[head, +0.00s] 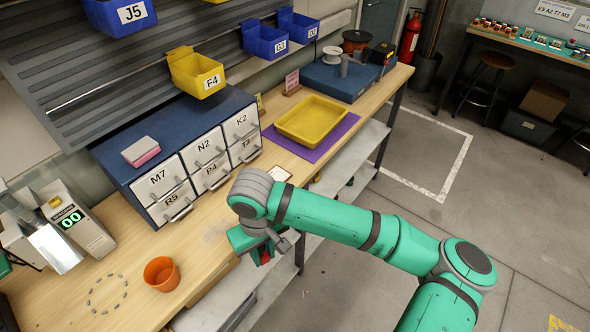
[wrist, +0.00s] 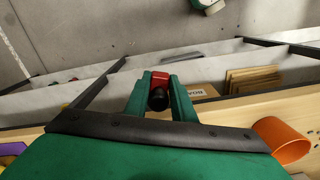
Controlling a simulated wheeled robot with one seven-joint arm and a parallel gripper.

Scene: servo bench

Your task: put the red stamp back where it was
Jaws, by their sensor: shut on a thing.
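My gripper (head: 262,254) is at the front edge of the workbench (head: 205,250), to the right of the orange cup (head: 161,273). In the wrist view, its green fingers (wrist: 160,92) are shut on the red stamp (wrist: 160,76), which has a round black knob. Only a small red part of the stamp (head: 265,257) shows in the head view; my arm and gripper hide the rest.
A drawer cabinet (head: 180,178) with a pink-and-white block (head: 141,151) stands at the back. A yellow tray (head: 310,121) lies on a purple mat (head: 331,141). A device with a green display (head: 75,222) is at left. A lower shelf (head: 215,306) runs under the bench.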

